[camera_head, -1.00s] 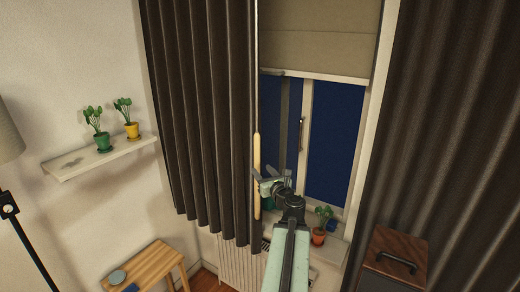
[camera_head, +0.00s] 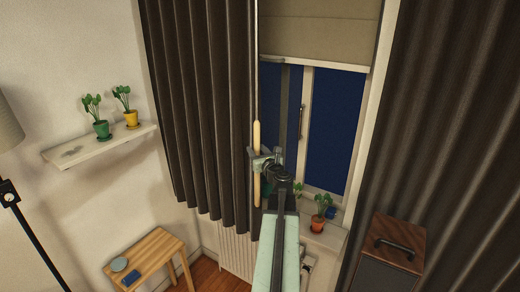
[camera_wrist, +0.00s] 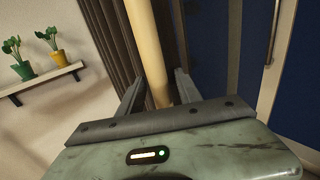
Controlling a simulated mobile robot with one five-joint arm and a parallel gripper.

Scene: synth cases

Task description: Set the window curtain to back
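A dark brown pleated curtain (camera_head: 200,110) hangs at the left side of the window (camera_head: 330,140). A pale wooden pull rod (camera_head: 257,135) hangs on a thin wand at this curtain's right edge. In the wrist view the rod (camera_wrist: 151,50) passes between the two fingers of my gripper (camera_wrist: 159,80). The fingers look spread, with a gap visible on the right side of the rod. In the head view my gripper (camera_head: 262,160) is at the rod's middle. A second dark curtain (camera_head: 450,130) hangs at the right.
A beige blind (camera_head: 318,30) covers the window's top. Potted plants stand on the sill (camera_head: 325,238) and on a wall shelf (camera_head: 85,153). A wooden stool (camera_head: 150,258) is lower left, a lamp (camera_head: 8,135) far left, and a dark box with a handle (camera_head: 395,250) lower right.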

